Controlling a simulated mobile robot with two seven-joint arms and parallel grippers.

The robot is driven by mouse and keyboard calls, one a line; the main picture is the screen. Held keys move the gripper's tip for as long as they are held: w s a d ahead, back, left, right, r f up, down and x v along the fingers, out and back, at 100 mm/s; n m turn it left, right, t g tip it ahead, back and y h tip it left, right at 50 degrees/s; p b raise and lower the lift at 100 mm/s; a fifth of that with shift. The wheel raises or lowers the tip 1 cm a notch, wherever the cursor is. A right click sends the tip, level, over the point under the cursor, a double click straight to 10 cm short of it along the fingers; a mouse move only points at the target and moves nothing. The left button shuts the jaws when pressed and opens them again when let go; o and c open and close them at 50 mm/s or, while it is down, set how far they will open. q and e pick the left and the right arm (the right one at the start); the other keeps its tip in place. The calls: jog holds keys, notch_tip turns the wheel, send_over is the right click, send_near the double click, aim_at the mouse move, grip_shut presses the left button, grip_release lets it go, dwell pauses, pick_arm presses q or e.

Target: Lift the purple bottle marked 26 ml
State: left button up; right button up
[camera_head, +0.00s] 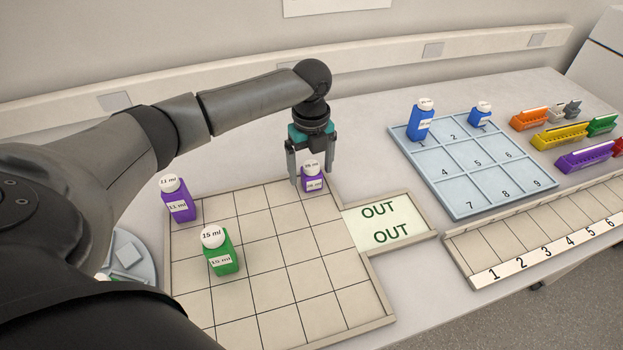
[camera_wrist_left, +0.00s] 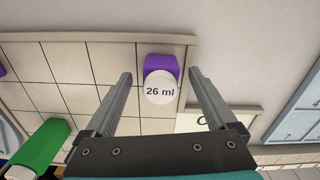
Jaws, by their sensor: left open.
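The purple bottle marked 26 ml (camera_head: 312,182) stands upright at the far right corner of the gridded tray (camera_head: 250,235). Its white cap reads 26 ml in the left wrist view (camera_wrist_left: 160,88). My left gripper (camera_head: 312,176) is open above and around the bottle, with its fingers pointing down. In the left wrist view the two fingers (camera_wrist_left: 160,78) lie on either side of the white cap, with a gap on each side. My right gripper is not in view.
A purple 11 ml bottle (camera_head: 178,203) and a green 15 ml bottle (camera_head: 220,255) stand on the tray's left part. The OUT panel (camera_head: 380,222) adjoins the tray's right side. Farther right is a numbered blue tray (camera_head: 461,185) with two blue bottles.

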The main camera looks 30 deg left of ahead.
pick_arm(q)
grip_shut()
dwell(0.8)
